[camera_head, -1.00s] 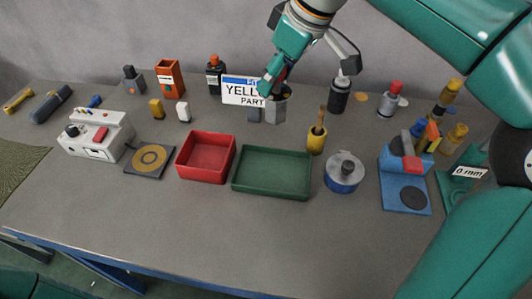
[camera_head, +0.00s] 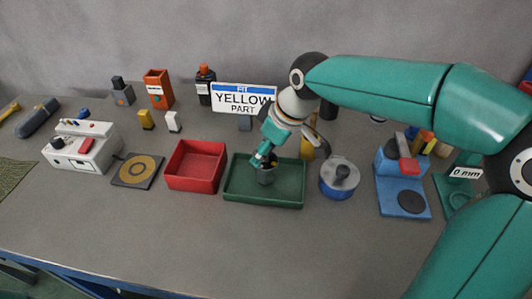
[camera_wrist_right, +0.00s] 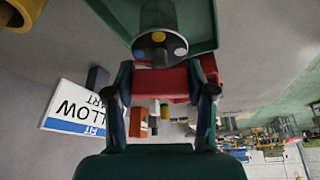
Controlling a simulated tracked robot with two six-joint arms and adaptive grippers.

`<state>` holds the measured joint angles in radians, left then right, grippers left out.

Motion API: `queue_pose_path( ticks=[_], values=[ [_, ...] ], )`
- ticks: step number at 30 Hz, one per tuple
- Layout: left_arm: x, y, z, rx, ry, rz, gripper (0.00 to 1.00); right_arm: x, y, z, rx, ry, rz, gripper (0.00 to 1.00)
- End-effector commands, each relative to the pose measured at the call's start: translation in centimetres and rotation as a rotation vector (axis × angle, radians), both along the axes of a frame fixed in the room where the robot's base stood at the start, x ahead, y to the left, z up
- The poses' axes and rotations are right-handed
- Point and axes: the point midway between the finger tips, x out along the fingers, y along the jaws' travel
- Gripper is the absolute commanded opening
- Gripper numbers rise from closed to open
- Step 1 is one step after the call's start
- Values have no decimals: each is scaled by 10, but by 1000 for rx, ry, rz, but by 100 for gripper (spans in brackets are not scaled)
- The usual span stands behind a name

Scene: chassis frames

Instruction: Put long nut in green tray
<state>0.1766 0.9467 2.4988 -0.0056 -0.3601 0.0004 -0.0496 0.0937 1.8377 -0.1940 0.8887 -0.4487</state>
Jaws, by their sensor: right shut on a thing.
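My right gripper (camera_head: 263,163) points down into the green tray (camera_head: 235,190) in the head view. It is shut on a dark grey piece, which I take to be the long nut (camera_head: 267,176). The nut is low, within the tray's outline; I cannot tell whether it touches the floor. In the right wrist view the grey piece (camera_wrist_right: 158,40) shows at the fingertips, in front of the green tray (camera_wrist_right: 208,25). My left gripper is not in view.
A red tray (camera_head: 194,184) stands just left of the green tray. A blue-sided round container (camera_head: 339,184) stands right of it. The yellow part sign (camera_head: 243,97) stands behind. The table in front is clear.

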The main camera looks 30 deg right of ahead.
Motion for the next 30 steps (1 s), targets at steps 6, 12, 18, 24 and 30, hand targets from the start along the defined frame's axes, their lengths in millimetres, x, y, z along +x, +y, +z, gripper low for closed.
queue_pose_path(
  ticks=[6,12,18,24,30],
  values=[
    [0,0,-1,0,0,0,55,0,0,-13,1,-3,0,0],
    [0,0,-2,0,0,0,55,0,0,-13,1,-3,0,0],
    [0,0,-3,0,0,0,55,0,0,-14,1,-1,0,77],
    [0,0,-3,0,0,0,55,0,0,-14,1,-1,0,79],
    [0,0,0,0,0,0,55,0,0,-11,1,-1,0,79]
  ],
)
